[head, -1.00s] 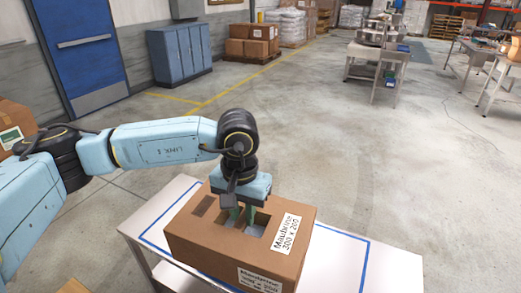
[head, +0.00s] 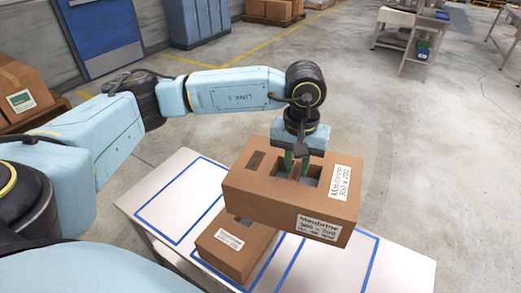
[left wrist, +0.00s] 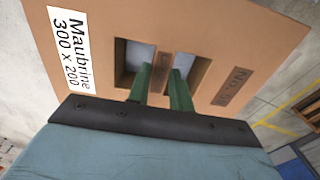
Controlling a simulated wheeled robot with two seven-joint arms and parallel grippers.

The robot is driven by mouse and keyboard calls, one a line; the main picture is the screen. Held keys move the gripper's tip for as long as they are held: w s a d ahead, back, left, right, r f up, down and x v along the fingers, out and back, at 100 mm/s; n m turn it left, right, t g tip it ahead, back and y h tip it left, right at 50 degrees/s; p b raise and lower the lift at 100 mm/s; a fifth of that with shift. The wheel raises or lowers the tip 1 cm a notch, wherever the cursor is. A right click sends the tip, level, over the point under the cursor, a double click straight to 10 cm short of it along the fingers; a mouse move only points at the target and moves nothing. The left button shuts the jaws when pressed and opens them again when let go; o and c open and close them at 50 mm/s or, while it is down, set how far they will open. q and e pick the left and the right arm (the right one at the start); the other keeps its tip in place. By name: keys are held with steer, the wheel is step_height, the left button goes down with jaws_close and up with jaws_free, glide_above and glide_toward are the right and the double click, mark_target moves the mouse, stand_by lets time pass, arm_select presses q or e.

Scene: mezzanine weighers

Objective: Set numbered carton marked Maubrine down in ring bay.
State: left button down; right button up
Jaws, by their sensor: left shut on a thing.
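The brown Maubrine carton (head: 265,193) has white labels on its top and side and hand slots in its top. My left gripper (head: 297,162) is above it, its green fingers shut in the slots; they also show in the left wrist view (left wrist: 163,82). The carton hangs level above a white table (head: 150,200), over its right part. Blue outlines on the table mark bays: an empty left one (head: 189,171), a middle one and a right one (head: 345,267) partly hidden by the carton. I cannot tell which is the ring bay. My right gripper is not in view.
A smaller brown carton (head: 222,256) with a white label sits in the middle bay, partly below the held carton. Another carton (head: 22,90) stands at the far left. Grey benches (head: 400,40) stand at the back right; the floor beyond the table is open.

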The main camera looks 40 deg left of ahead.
mark_target(268, 148)
arm_select(q)
steer(key=a+f+n, duration=0.1)
steer(key=a+n, duration=0.2)
steer(key=w+a+f+n+b, duration=0.1)
steer(key=a+n, duration=0.2)
steer(key=w+a+f+n+b, duration=0.1)
steer(key=a+f+n, duration=0.1)
steer(key=a+n, duration=0.1)
steer(key=shift+w+a, duration=0.25)
steer(key=shift+a, duration=0.05)
steer(key=a+n, duration=0.2)
steer(key=a+f+n+b, duration=0.1)
steer(key=a+n, duration=0.1)
steer(key=a+f+n, duration=0.1)
steer(key=a+n, duration=0.1)
steer(key=a, duration=0.1)
steer(key=shift+f+n, duration=0.15)
steer(key=shift+n, duration=0.15)
steer(key=shift+a+f+b, duration=0.15)
steer(key=shift+f+b, duration=1.15)
steer(key=shift+f, duration=0.15)
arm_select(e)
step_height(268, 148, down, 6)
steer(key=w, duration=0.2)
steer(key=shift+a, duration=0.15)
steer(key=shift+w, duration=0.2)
